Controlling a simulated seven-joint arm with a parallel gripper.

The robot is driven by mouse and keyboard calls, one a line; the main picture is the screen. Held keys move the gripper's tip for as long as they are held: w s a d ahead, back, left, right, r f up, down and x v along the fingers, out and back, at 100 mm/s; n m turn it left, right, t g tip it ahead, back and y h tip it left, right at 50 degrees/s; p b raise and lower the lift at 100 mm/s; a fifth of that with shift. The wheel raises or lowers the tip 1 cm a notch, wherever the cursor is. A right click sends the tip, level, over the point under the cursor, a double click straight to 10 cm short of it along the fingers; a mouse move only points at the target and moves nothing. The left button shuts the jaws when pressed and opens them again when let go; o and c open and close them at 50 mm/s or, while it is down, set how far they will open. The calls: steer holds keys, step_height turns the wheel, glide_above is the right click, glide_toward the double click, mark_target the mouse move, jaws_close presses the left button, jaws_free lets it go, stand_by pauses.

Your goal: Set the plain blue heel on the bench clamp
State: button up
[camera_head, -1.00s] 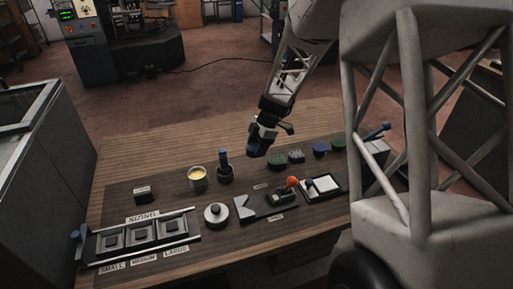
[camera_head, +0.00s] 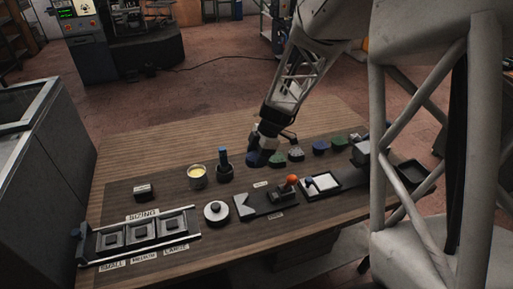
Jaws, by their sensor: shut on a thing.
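My gripper (camera_head: 265,142) is above the bench behind the clamp, shut on a dark blue heel (camera_head: 257,158). The heel hangs beneath the fingers, and its surface is too small and dark to read for markings. The bench clamp (camera_head: 256,206) is a dark plate with a notch at its left end and an orange-knobbed lever (camera_head: 291,180). Nothing seems to sit in its notch. Another blue heel (camera_head: 321,146) stands in the back row, among a green heel (camera_head: 278,159), a grey-green heel (camera_head: 296,152) and a further green heel (camera_head: 338,142).
A white pad tray (camera_head: 334,189) lies right of the clamp. A round lidded tin (camera_head: 217,212), a cup of yellow stuff (camera_head: 197,184) and a brush pot (camera_head: 224,173) stand left. The sizing rack (camera_head: 185,241) fills the front left. Bare wood (camera_head: 180,146) lies behind.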

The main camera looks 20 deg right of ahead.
glide_above(255, 204)
steer(key=d, duration=0.1)
steer(key=shift+d+r+m, duration=0.1)
steer(key=shift+d+m, duration=0.05)
steer(key=shift+m, duration=0.15)
steer(key=shift+w+f, duration=0.1)
steer(key=shift+f, duration=0.1)
steer(key=shift+f, duration=4.15)
steer(key=shift+f, duration=0.65)
steer(key=o, duration=1.2)
steer(key=v, duration=0.7)
steer(key=shift+d+r, duration=0.25)
steer(key=shift+r, duration=0.1)
